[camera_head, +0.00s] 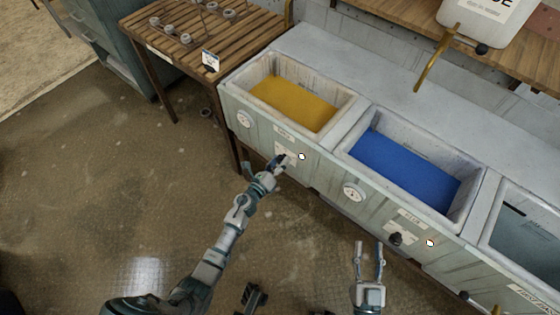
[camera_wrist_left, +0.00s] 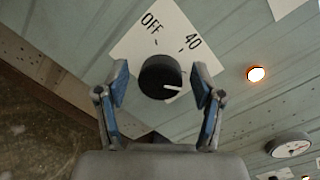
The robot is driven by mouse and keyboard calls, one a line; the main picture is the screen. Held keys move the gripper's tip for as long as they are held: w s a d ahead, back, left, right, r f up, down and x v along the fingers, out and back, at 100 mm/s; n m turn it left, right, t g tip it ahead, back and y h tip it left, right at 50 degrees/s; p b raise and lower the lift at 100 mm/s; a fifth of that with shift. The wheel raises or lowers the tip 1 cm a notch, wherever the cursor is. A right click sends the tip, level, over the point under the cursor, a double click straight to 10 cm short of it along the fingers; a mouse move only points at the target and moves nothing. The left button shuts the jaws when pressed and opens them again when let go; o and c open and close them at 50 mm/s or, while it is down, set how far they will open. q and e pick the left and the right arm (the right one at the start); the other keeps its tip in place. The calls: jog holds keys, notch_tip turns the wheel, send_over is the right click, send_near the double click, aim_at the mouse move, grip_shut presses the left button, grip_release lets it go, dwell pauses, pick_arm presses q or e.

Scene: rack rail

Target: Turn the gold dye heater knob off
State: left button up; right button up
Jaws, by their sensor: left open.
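The gold dye heater knob (camera_wrist_left: 158,78) is a round black knob with a white pointer line, on a white plate (camera_wrist_left: 186,22) marked OFF and 40 in the left wrist view. The pointer line lies toward the right of the picture, away from OFF. My left gripper (camera_wrist_left: 160,84) is open, its blue-padded fingers on either side of the knob, with visible gaps. In the head view my left gripper (camera_head: 279,160) is at the panel below the gold dye (camera_head: 293,103) and hides the knob. My right gripper (camera_head: 369,244) is open and empty in front of the blue vat.
An orange lamp (camera_wrist_left: 256,73) beside the knob is lit; a round gauge (camera_wrist_left: 289,145) is nearby. The blue dye vat (camera_head: 405,168) has its own black knob (camera_head: 396,239) and lit lamp (camera_head: 430,243). A slatted wooden table (camera_head: 200,40) adjoins the vats. Open floor lies in front.

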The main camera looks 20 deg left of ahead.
pick_arm(q)
jog(key=c, duration=1.1)
jog(key=shift+c, duration=0.2)
